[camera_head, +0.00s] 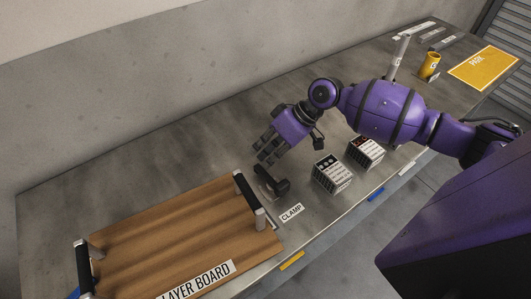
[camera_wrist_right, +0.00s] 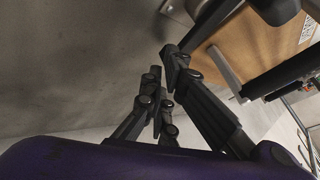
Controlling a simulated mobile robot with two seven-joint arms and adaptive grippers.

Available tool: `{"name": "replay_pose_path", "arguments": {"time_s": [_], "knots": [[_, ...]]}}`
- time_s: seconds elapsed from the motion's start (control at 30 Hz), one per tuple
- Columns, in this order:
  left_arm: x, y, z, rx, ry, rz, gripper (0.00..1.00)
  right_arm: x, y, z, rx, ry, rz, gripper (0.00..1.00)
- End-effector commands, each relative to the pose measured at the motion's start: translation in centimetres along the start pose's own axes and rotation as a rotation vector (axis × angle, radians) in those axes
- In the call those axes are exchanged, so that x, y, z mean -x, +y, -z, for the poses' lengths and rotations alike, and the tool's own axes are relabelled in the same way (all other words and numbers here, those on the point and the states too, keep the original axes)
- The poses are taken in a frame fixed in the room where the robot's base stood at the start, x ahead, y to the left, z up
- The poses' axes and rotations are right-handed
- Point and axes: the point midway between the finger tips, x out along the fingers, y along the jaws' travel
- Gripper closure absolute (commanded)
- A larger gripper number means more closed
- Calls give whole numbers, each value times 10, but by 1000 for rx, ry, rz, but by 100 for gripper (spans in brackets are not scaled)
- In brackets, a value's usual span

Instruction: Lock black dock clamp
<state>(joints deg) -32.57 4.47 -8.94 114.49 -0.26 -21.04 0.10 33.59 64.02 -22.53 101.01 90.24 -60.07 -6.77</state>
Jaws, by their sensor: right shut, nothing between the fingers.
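The black dock clamp (camera_head: 279,187) sits on the grey table beside the right end of the layer board, next to a "CLAMP" label (camera_head: 291,213). My right gripper (camera_head: 264,153) is just behind the clamp, above the table, with fingers pointing down and left. In the right wrist view its fingertips (camera_wrist_right: 167,62) are close together and hold nothing. A dark part at the top right of that view (camera_wrist_right: 274,9) may be the clamp; I cannot tell. My left gripper is not in view.
The wooden layer board (camera_head: 170,235) has black handles at both ends; its right handle (camera_head: 247,196) stands close to the clamp. Two printed boxes (camera_head: 332,174) (camera_head: 365,152) stand right of the clamp. A yellow cup (camera_head: 429,66) and yellow mat (camera_head: 484,67) are farther back. The table's back left is clear.

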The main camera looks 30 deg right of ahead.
Motion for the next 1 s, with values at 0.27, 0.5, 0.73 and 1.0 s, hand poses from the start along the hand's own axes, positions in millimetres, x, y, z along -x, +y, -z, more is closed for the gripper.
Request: {"name": "replay_pose_path", "arguments": {"time_s": [0.27, 0.5, 0.73, 1.0], "knots": [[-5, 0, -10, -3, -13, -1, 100, -10, -10, 6, 133, -71, 76, 100], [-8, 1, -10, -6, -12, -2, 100, -17, -21, 9, 270, -143, 148, 100], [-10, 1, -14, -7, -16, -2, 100, -23, -31, 10, 399, -210, 215, 100], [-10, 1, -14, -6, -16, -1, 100, -28, -44, 10, 540, -286, 291, 100]]}}
